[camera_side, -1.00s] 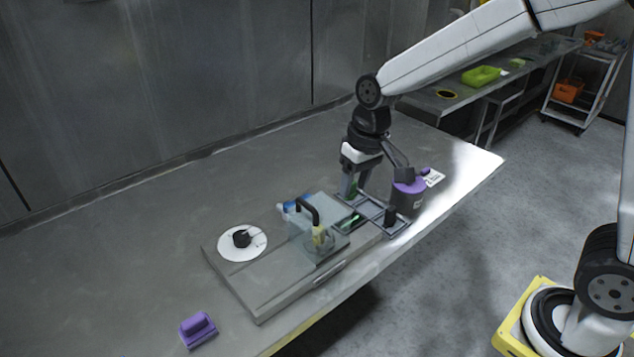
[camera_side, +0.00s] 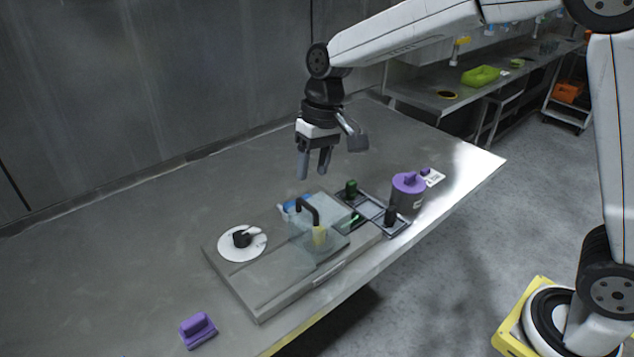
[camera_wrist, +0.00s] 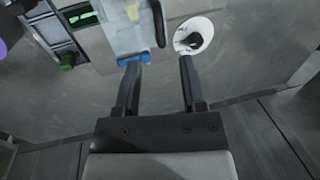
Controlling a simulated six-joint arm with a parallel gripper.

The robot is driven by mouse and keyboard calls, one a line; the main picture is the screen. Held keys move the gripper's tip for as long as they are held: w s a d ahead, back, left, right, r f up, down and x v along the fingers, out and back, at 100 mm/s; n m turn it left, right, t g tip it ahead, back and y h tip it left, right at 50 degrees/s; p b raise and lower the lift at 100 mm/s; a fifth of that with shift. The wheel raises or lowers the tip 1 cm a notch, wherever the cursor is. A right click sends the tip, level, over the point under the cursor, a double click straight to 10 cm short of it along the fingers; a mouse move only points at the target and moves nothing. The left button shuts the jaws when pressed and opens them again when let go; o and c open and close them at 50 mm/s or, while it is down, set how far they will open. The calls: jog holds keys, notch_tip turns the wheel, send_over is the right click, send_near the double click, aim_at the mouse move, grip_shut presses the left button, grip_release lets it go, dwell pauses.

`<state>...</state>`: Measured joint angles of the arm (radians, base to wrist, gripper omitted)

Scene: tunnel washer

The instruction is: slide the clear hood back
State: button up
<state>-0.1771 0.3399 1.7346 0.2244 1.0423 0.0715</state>
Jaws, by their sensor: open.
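The clear hood (camera_side: 318,239) stands on the flat grey washer unit (camera_side: 262,287) in the side view, with a black bar handle (camera_side: 309,209) on top. A yellow thing and a blue-and-white thing show through or beside it. In the wrist view the hood (camera_wrist: 117,28) is at the top, with its dark handle (camera_wrist: 159,22) at its right edge. My gripper (camera_side: 313,172) is open and empty, above and behind the hood, apart from it. In the wrist view its two fingers (camera_wrist: 159,68) are spread, with bare table between them.
A white disc with a black knob (camera_side: 242,243) lies left of the hood. A dark frame with a green knob (camera_side: 351,188) and a purple-lidded pot (camera_side: 408,191) stand to its right. A purple block (camera_side: 198,330) lies at the front left. The table behind is clear.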

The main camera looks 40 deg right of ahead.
aim_at(307, 203)
jog(key=shift+a+f, duration=0.2)
jog(key=shift+f, duration=0.85)
jog(key=shift+a+f, duration=0.25)
jog(key=shift+f, duration=0.8)
jog(key=shift+a+f, duration=0.2)
jog(key=shift+f, duration=0.85)
grip_shut()
